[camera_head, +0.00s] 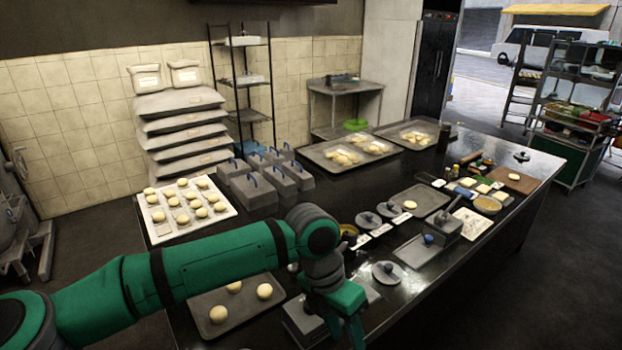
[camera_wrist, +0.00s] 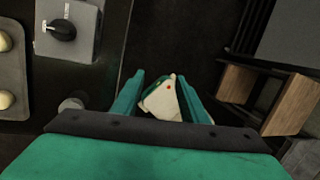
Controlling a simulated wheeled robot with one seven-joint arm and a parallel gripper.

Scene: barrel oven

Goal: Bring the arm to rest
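My green arm reaches in from the lower left in the head view, bent down at the wrist. My gripper (camera_head: 345,333) hangs beside the near edge of the dark worktable (camera_head: 400,296), partly cut off by the bottom of the picture. In the wrist view, the two green fingers of my gripper (camera_wrist: 161,73) stand apart. A pale shape with a small orange-red dot (camera_wrist: 160,98) shows between them. It seems to lie lower down, and I cannot tell what it is. I see nothing clearly gripped.
A grey box with a black knob (camera_wrist: 62,30) sits at the table edge, close to my gripper. A tray with dough balls (camera_head: 215,328) lies beside it. Wooden-fronted furniture (camera_wrist: 270,97) stands at the right in the wrist view. Dark floor (camera_head: 530,290) is clear right of the table.

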